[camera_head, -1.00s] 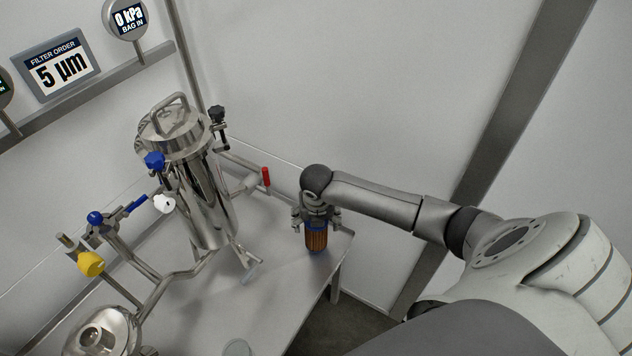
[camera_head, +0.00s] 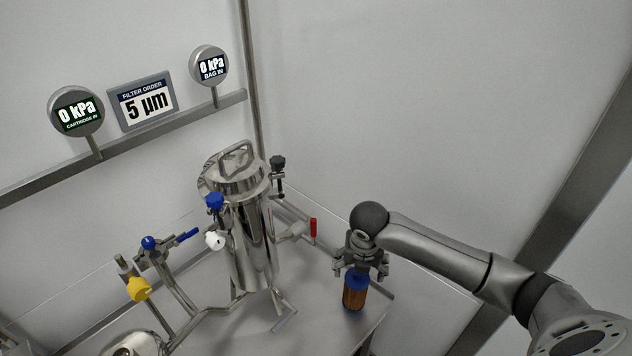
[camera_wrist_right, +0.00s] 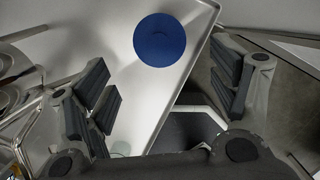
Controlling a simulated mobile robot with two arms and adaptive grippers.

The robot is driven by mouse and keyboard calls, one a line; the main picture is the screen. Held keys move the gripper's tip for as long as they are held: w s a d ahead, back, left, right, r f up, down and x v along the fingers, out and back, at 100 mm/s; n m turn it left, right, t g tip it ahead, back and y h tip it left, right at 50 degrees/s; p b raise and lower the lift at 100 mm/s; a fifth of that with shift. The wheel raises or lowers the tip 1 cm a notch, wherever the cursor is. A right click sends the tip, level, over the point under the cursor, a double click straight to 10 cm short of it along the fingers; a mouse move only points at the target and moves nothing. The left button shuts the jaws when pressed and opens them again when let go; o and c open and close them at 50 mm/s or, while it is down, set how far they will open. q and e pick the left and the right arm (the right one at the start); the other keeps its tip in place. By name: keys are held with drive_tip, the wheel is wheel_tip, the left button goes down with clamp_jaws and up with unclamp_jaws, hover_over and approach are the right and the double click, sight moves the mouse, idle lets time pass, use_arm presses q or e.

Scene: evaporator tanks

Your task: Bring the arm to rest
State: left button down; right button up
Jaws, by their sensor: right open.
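My right arm comes in from the right in the head view. Its gripper (camera_head: 361,268) points down over a brown bottle (camera_head: 354,298) with a blue cap (camera_head: 356,279), which stands upright near the table's right end. In the right wrist view the gripper (camera_wrist_right: 165,90) is open, its padded fingers wide apart with nothing between them. The round blue cap (camera_wrist_right: 160,40) shows beyond the fingertips, apart from the pads. My left gripper is in neither view.
A steel filter tank (camera_head: 250,235) with valves stands left of the gripper, its red-handled valve (camera_head: 313,231) nearest. Gauges and a "5 µm" filter order sign (camera_head: 146,101) sit on a wall rail. The bare wall behind the arm is clear.

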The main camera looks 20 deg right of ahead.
drive_tip(key=s+a+f+m+y, duration=0.2)
drive_tip(key=s+a+f+m, duration=0.1)
drive_tip(key=s+a+m, duration=0.9)
drive_tip(key=s+r+m+t, duration=0.1)
drive_tip(key=s+r+m, duration=0.2)
drive_tip(key=s+m, duration=0.9)
wheel_tip(320, 180, down, 27)
drive_tip(key=w+m+g, duration=0.1)
drive_tip(key=m, duration=0.2)
drive_tip(key=s+d+f+g, duration=0.1)
drive_tip(key=s+d+f, duration=0.2)
drive_tip(key=s+f, duration=1.2)
drive_tip(key=shift+s+d+f+h, duration=0.2)
drive_tip(key=shift+s+h, duration=0.1)
drive_tip(key=shift+s, duration=0.4)
